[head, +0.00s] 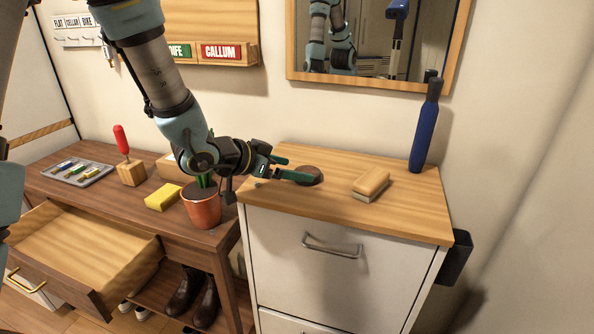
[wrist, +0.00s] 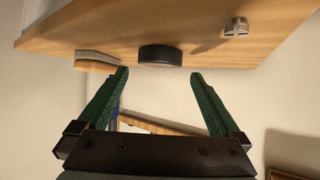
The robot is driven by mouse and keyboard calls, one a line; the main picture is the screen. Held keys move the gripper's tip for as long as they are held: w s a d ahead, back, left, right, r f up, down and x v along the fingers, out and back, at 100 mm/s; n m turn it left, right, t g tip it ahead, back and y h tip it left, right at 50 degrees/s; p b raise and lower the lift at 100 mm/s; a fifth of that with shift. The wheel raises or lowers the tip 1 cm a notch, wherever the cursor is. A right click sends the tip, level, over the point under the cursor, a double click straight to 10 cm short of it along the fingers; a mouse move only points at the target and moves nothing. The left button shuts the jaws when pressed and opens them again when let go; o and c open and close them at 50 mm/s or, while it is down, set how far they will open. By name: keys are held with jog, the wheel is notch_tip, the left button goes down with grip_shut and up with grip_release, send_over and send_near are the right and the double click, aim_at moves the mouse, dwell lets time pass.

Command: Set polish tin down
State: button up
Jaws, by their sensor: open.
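The polish tin (head: 309,175) is a dark, round, low tin. It lies flat on the wooden top of the white cabinet (head: 400,214), left of the brush. In the wrist view the tin (wrist: 160,55) appears just beyond and between my fingertips. My gripper (head: 290,168) is open, with its green fingers pointing at the tin from the left. In the wrist view my gripper (wrist: 160,74) has its fingers wide apart and nothing held between them. The near side of the tin is partly covered by a finger in the head view.
A wooden-backed brush (head: 371,183) lies right of the tin, and a tall blue bottle-like object (head: 426,125) stands behind it. A potted plant (head: 203,207) stands close below my wrist. A yellow sponge (head: 163,197) and an open drawer (head: 85,245) are farther left.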

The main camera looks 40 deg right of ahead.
jog(key=v, duration=0.8)
jog(key=w+a+f+n+t+y, duration=0.1)
jog(key=w+a+n+t+y, duration=0.25)
jog(key=w+a, duration=0.45)
jog(key=w+a+f+n+t+y, duration=0.1)
jog(key=w+a+n+t+y, duration=0.3)
jog(key=a, duration=0.6)
jog(key=a+f+n+g+y, duration=0.25)
jog(key=a+n, duration=0.25)
jog(key=a, duration=0.7)
jog(key=s+a+n+g+y, duration=0.2)
jog(key=s+a+n+g, duration=0.1)
jog(key=s+a, duration=0.4)
jog(key=shift+s+a+n, duration=0.3)
jog(key=shift+s+n, duration=0.3)
jog(key=shift+n, duration=0.15)
